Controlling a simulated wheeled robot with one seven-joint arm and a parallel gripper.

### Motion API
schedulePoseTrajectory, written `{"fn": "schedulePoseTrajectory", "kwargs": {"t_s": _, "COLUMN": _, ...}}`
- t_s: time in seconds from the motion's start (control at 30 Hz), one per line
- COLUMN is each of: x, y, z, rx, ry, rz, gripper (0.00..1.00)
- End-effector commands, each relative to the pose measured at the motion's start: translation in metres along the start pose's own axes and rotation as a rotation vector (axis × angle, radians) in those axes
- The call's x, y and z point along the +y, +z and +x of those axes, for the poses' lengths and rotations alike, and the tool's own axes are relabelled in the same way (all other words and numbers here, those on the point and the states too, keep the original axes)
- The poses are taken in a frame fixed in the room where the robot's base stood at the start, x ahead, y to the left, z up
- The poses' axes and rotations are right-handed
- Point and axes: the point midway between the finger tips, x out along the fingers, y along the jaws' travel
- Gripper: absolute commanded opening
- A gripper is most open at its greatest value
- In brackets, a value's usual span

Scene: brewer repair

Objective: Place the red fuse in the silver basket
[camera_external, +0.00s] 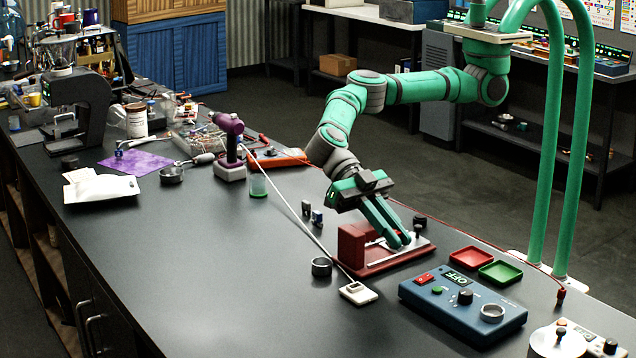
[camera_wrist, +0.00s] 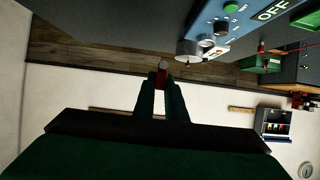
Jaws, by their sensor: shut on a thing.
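My gripper (camera_external: 403,243) hangs over the red fixture on the bench, its fingers slanting down to the right. In the wrist view my gripper (camera_wrist: 163,85) is shut on the red fuse (camera_wrist: 163,67), a small red piece with a silvery end showing between the fingertips. I cannot make out the fuse in the external view. I cannot tell which is the task's basket.
The red fixture (camera_external: 352,247) is right under my gripper. A blue control box (camera_external: 462,306), reading OFF, stands to the right, with a red tray (camera_external: 471,256) and a green tray (camera_external: 500,272) behind it. A white cable end (camera_external: 358,293) lies in front. The bench's front left is clear.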

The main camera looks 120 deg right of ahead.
Motion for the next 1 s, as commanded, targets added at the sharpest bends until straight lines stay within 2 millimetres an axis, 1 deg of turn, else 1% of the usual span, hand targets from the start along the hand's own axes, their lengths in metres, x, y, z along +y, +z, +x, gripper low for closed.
{"fn": "schedulePoseTrajectory", "kwargs": {"t_s": 0.03, "x": 0.004, "y": 0.014, "z": -0.015, "rx": 0.001, "ry": 0.002, "rz": 0.008, "gripper": 0.00}}
{"fn": "schedulePoseTrajectory", "kwargs": {"t_s": 0.07, "x": 0.005, "y": 0.023, "z": -0.024, "rx": 0.000, "ry": 0.001, "rz": 0.009, "gripper": 0.00}}
{"fn": "schedulePoseTrajectory", "kwargs": {"t_s": 0.1, "x": 0.007, "y": 0.035, "z": -0.037, "rx": -0.002, "ry": 0.002, "rz": 0.010, "gripper": 0.00}}
{"fn": "schedulePoseTrajectory", "kwargs": {"t_s": 0.17, "x": 0.008, "y": 0.053, "z": -0.058, "rx": -0.001, "ry": 0.000, "rz": 0.012, "gripper": 0.00}}
{"fn": "schedulePoseTrajectory", "kwargs": {"t_s": 0.2, "x": 0.009, "y": 0.066, "z": -0.072, "rx": -0.002, "ry": -0.001, "rz": 0.012, "gripper": 0.00}}
{"fn": "schedulePoseTrajectory", "kwargs": {"t_s": 0.27, "x": 0.009, "y": 0.084, "z": -0.094, "rx": 0.000, "ry": -0.002, "rz": 0.012, "gripper": 0.00}}
{"fn": "schedulePoseTrajectory", "kwargs": {"t_s": 0.3, "x": 0.008, "y": 0.095, "z": -0.108, "rx": 0.000, "ry": -0.001, "rz": 0.012, "gripper": 0.00}}
{"fn": "schedulePoseTrajectory", "kwargs": {"t_s": 0.4, "x": 0.005, "y": 0.120, "z": -0.139, "rx": 0.002, "ry": 0.000, "rz": 0.009, "gripper": 0.00}}
{"fn": "schedulePoseTrajectory", "kwargs": {"t_s": 0.53, "x": 0.000, "y": 0.145, "z": -0.171, "rx": 0.005, "ry": 0.000, "rz": 0.004, "gripper": 0.00}}
{"fn": "schedulePoseTrajectory", "kwargs": {"t_s": 0.6, "x": -0.002, "y": 0.153, "z": -0.183, "rx": 0.007, "ry": 0.002, "rz": 0.002, "gripper": 0.00}}
{"fn": "schedulePoseTrajectory", "kwargs": {"t_s": 0.73, "x": -0.005, "y": 0.164, "z": -0.195, "rx": 0.006, "ry": 0.002, "rz": -0.002, "gripper": 0.00}}
{"fn": "schedulePoseTrajectory", "kwargs": {"t_s": 0.83, "x": -0.005, "y": 0.172, "z": -0.194, "rx": 0.007, "ry": 0.002, "rz": -0.002, "gripper": 0.00}}
{"fn": "schedulePoseTrajectory", "kwargs": {"t_s": 1.0, "x": -0.005, "y": 0.193, "z": -0.183, "rx": 0.008, "ry": 0.002, "rz": -0.001, "gripper": 0.00}}
